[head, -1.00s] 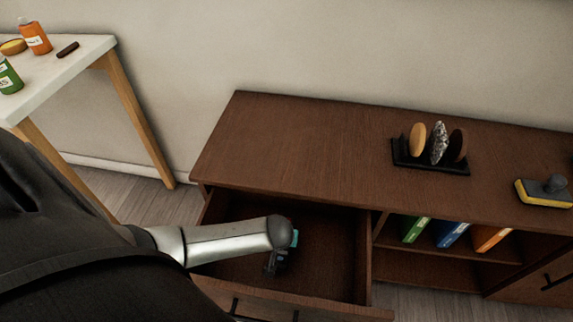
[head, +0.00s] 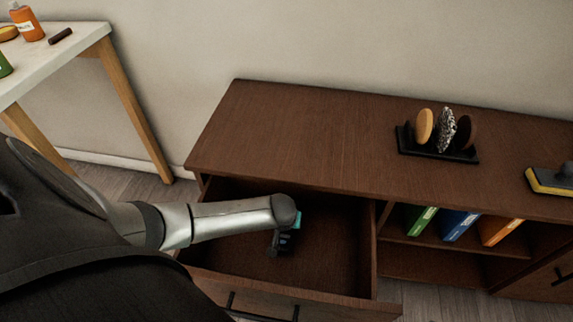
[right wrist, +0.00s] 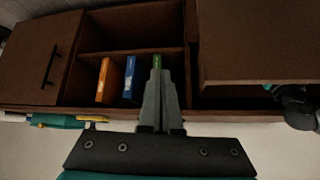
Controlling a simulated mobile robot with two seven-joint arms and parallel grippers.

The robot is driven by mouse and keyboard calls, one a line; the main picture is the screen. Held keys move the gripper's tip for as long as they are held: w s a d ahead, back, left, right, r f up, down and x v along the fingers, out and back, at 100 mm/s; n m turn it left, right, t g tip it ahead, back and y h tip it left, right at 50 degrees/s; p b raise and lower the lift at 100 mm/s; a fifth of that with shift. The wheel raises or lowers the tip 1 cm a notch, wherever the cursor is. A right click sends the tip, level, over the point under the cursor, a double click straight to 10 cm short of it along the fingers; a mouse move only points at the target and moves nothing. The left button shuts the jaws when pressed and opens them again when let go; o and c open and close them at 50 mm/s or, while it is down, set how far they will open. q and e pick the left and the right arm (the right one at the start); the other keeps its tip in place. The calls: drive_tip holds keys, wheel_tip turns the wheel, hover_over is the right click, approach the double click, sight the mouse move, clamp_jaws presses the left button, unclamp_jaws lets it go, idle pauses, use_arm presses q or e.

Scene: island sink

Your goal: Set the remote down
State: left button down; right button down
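I cannot make out a remote in either view. My left gripper (head: 281,246) hangs inside the open drawer (head: 335,255) of the brown cabinet in the head view, under my silver forearm. It is small and dark, partly hidden by the arm, and I cannot tell whether its fingers are apart or hold something. My left arm also shows at the right edge of the right wrist view. My right gripper (right wrist: 160,75) shows only in the right wrist view. Its grey fingers are together, with nothing visible between them.
The cabinet top (head: 300,125) is largely clear on its left. A black rack (head: 440,152) with several upright oval items and a yellow-edged brush or sponge (head: 553,180) stand to the right. A white table (head: 50,60) stands left, holding bottles and a dark stick-shaped item (head: 61,35).

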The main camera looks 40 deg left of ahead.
use_arm(q)
drive_tip(key=shift+f, duration=0.2)
use_arm(e)
drive_tip(key=shift+w+a+t, duration=0.4)
drive_tip(key=shift+a, duration=0.15)
use_arm(q)
drive_tip(key=shift+f, duration=0.15)
drive_tip(key=shift+c, duration=0.9)
unclamp_jaws()
use_arm(e)
drive_tip(key=shift+a+y, duration=0.15)
drive_tip(key=shift+y, duration=0.15)
